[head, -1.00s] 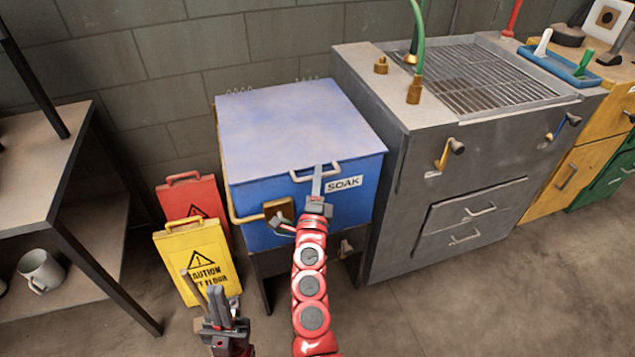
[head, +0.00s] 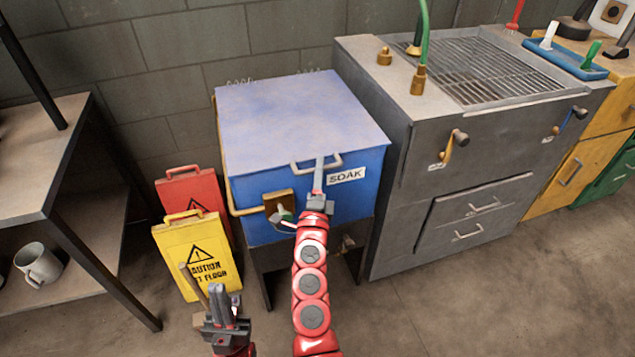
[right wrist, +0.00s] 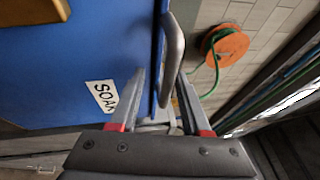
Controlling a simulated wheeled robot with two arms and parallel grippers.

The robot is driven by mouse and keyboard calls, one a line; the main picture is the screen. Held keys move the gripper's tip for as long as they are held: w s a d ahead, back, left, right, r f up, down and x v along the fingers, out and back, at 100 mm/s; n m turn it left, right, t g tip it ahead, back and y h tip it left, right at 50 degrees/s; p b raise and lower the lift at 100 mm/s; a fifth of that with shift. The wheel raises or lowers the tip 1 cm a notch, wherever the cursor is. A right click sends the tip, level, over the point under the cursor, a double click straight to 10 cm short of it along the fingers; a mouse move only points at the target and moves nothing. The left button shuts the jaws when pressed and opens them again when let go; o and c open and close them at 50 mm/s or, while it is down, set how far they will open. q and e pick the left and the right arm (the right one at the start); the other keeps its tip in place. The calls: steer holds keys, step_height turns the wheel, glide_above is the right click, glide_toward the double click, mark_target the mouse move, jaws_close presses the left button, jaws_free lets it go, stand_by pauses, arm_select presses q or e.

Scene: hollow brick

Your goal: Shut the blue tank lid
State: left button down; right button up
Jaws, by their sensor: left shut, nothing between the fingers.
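The blue tank (head: 300,203) labelled SOAK stands against the wall, with its lid (head: 295,118) lying flat across the top. I see no gap under the lid's front edge. A pale bar handle (head: 300,175) is on that front edge. My right gripper (head: 319,172) is at the handle; in the right wrist view its fingers (right wrist: 160,100) stand apart, with the handle bar (right wrist: 174,62) between them. I cannot tell whether they touch it. My left gripper (head: 220,297) is shut and empty, low in front of the yellow caution sign.
Yellow (head: 195,260) and red (head: 187,187) floor signs stand left of the tank. A shelf (head: 40,150) with a mug (head: 38,262) is further left. A grey sink cabinet (head: 480,165) stands close on the tank's right. The floor in front is clear.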

steer(key=v, duration=1.7)
steer(key=shift+s, duration=0.2)
